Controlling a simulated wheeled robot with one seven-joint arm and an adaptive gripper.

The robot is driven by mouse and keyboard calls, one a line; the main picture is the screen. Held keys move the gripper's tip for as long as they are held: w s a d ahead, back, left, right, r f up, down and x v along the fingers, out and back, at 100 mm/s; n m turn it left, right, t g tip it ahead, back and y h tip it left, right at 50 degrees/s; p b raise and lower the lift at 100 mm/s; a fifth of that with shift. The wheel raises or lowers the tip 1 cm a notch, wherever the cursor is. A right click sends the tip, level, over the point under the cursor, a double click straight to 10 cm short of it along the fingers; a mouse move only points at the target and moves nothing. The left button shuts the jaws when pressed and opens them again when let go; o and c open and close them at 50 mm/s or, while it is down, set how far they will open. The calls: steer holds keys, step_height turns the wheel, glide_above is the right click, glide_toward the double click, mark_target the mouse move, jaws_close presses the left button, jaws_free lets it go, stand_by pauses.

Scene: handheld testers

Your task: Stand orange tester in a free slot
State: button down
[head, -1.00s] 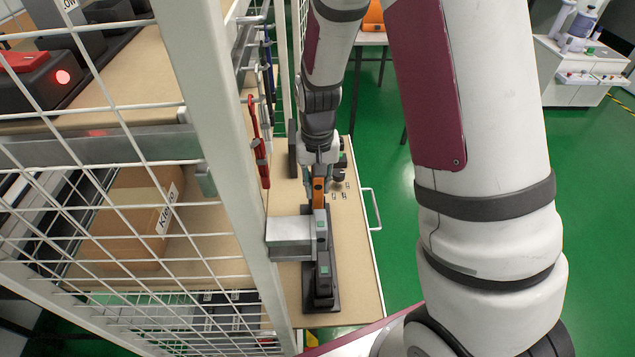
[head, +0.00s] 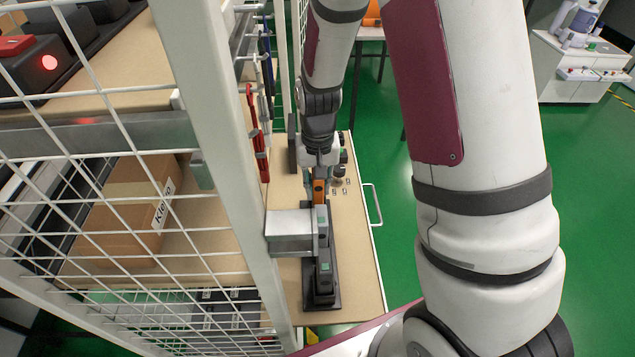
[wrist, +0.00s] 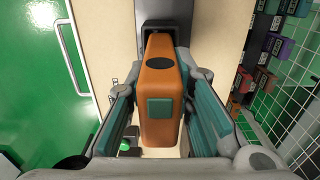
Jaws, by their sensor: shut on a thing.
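The orange tester (wrist: 158,75) fills the middle of the wrist view, with a dark oval and a green square on its face. My gripper (wrist: 163,110) is shut on it, a teal pad on each side. In the head view the tester (head: 319,188) shows as a small orange patch below my gripper (head: 319,172), at the far end of a black rack (head: 334,290). Dark testers stand in this rack, one near the front (head: 324,270) and another (head: 321,220) close to the orange one. I cannot tell whether the orange tester's lower end touches the rack.
A grey box (head: 290,224) sits left of the rack. The wire mesh cage and its white post (head: 225,150) stand close on the left, with red-handled tools (head: 256,130) hanging there.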

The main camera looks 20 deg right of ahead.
steer(key=shift+f+b, duration=0.95)
steer(key=shift+f, duration=0.6)
steer(key=c, duration=1.3)
jaws_free()
step_height(320, 180, up, 12)
steer(key=shift+r, duration=0.1)
step_height(320, 180, up, 15)
steer(key=n+t+p, duration=0.2)
steer(key=p, duration=0.2)
glide_above(318, 193)
steer(key=s, duration=0.8)
steer(key=s+r+p, duration=0.1)
steer(key=s+r, duration=0.2)
steer(key=s, duration=0.2)
steer(key=s+r+n+t+p, duration=0.1)
steer(key=s+r, duration=0.2)
steer(key=s, duration=0.2)
steer(key=s+d+r+t+p, duration=0.1)
steer(key=s+r+p, duration=0.1)
steer(key=s, duration=0.3)
steer(key=shift+d+r+n, duration=0.1)
steer(key=shift+r+n, duration=0.2)
steer(key=shift+r, duration=0.15)
